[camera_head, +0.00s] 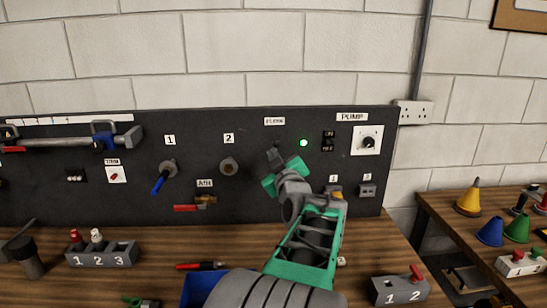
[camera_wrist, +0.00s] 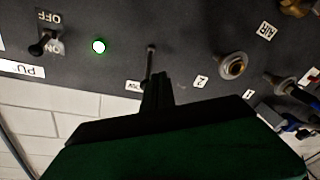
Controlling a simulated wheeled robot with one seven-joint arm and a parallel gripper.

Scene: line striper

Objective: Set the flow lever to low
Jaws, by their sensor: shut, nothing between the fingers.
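The flow lever (camera_wrist: 150,66) shows in the wrist view, which sees the panel upside down. It is a thin grey rod with a small round end, near a small white label (camera_wrist: 135,86). My gripper (camera_wrist: 157,88) is shut and empty, with its dark fingertips at the label-side end of the rod. The fingertips overlap that end, and I cannot tell whether they touch it. In the head view my gripper (camera_head: 273,158) is in front of the panel below the label (camera_head: 274,121) and hides most of the lever.
A lit green lamp (camera_head: 303,142), an ON/OFF switch (camera_head: 328,141) and a pump knob (camera_head: 368,142) are to the right on the dark panel (camera_head: 245,198). Valve 2 (camera_head: 228,167) and blue-handled valve 1 (camera_head: 163,177) are to the left. Numbered blocks stand on the bench.

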